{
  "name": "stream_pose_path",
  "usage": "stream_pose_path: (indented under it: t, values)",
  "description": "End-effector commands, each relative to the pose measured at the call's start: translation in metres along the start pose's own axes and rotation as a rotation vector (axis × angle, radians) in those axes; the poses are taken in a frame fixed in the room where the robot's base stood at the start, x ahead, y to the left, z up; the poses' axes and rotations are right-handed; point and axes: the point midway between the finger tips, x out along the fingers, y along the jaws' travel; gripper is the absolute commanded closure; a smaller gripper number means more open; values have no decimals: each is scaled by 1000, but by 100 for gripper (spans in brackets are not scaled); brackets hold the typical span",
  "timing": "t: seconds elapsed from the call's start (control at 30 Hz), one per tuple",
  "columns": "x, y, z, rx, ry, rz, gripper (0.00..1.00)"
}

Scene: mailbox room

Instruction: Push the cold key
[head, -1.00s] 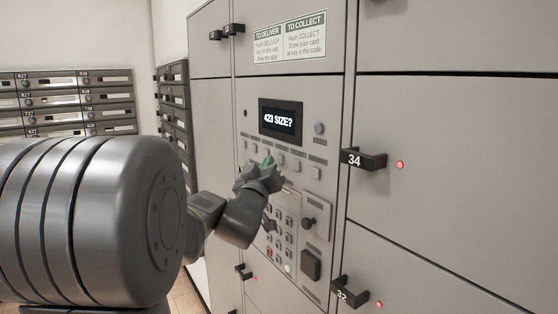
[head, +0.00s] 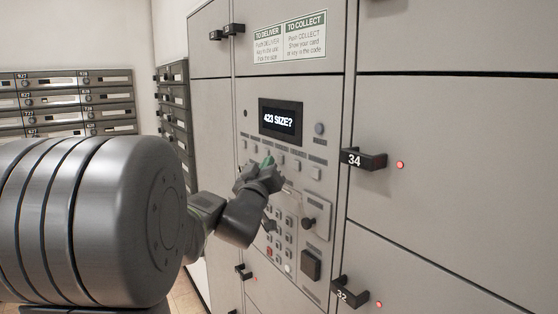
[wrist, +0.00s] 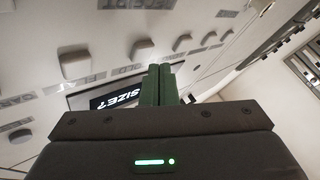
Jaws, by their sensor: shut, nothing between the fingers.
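A row of small grey keys (head: 298,166) runs under the display (head: 280,119), which reads "423 SIZE?". The labels by the keys are too small or blurred in the head view to tell surely which is the cold key. In the wrist view the keys appear upside down, with one key (wrist: 142,48) just above and left of the fingertips and another (wrist: 182,42) to their right. My gripper (head: 268,161) is shut and empty, its green fingers pointing at the panel by this row. They also show in the wrist view (wrist: 159,70). I cannot tell whether they touch the panel. My gripper hides part of the row.
Below the row are a number keypad (head: 282,230), a black knob (head: 309,223) and a dark square part (head: 311,264). Locker handles, such as number 34 (head: 363,160), stick out to the right. Grey mailboxes (head: 68,100) line the wall at left.

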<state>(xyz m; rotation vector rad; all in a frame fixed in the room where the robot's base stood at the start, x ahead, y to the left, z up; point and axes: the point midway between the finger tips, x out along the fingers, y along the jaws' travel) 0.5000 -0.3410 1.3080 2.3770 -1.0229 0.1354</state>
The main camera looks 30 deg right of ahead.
Motion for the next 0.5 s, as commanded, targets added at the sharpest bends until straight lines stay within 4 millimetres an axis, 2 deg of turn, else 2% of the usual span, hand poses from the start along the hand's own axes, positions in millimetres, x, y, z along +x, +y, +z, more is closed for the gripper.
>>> stream_pose_path:
  t: [0.5]
  values:
    - [6, 4, 5, 0, -1, 0, 100]
